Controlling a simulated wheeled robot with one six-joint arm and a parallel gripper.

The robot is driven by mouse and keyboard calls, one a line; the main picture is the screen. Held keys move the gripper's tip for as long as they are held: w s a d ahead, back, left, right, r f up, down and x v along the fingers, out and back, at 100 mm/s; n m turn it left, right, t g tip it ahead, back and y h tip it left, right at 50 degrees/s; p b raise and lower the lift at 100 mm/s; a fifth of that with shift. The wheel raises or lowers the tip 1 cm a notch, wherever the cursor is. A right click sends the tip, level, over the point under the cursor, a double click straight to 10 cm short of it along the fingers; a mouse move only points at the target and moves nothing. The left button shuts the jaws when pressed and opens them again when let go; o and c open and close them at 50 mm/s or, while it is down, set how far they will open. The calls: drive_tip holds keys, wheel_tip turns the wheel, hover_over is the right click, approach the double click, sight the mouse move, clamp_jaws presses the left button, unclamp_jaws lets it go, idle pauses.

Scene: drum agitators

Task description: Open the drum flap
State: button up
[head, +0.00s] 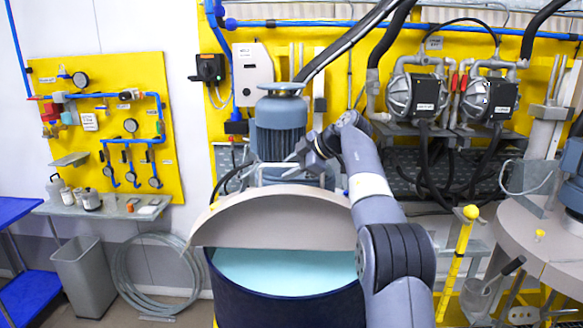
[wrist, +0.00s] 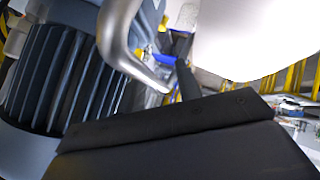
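The dark blue drum (head: 290,305) stands at the bottom middle of the head view, with light blue contents showing in its front opening. The drum flap (head: 275,222), a beige half-disc, stands tilted up along the back of that opening. My gripper (head: 316,155) is behind and above the flap, beside the blue-grey motor (head: 280,125). Its fingertips cannot be made out. In the wrist view, the finned motor (wrist: 55,80) is at the left and a bent metal tube (wrist: 125,40) is close in front. Dark parts fill the bottom, and no held thing is discernible.
A second drum with a beige lid (head: 530,240) is at the right, with a yellow post (head: 458,265) before it. Two pumps (head: 415,95) (head: 488,98) are on the back wall. A grey bin (head: 85,275) and coiled hose (head: 155,275) are at the left.

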drive_tip(key=v, duration=1)
drive_tip(key=shift+s+d+r, duration=0.2)
drive_tip(key=shift+s+d, duration=0.05)
drive_tip(key=x, duration=1)
drive_tip(key=shift+w+a+f, duration=0.2)
drive_tip(key=shift+w+a, duration=0.05)
drive_tip(key=shift+w, duration=0.05)
drive_tip(key=shift+s, duration=0.1)
drive_tip(key=shift+d+r, duration=0.1)
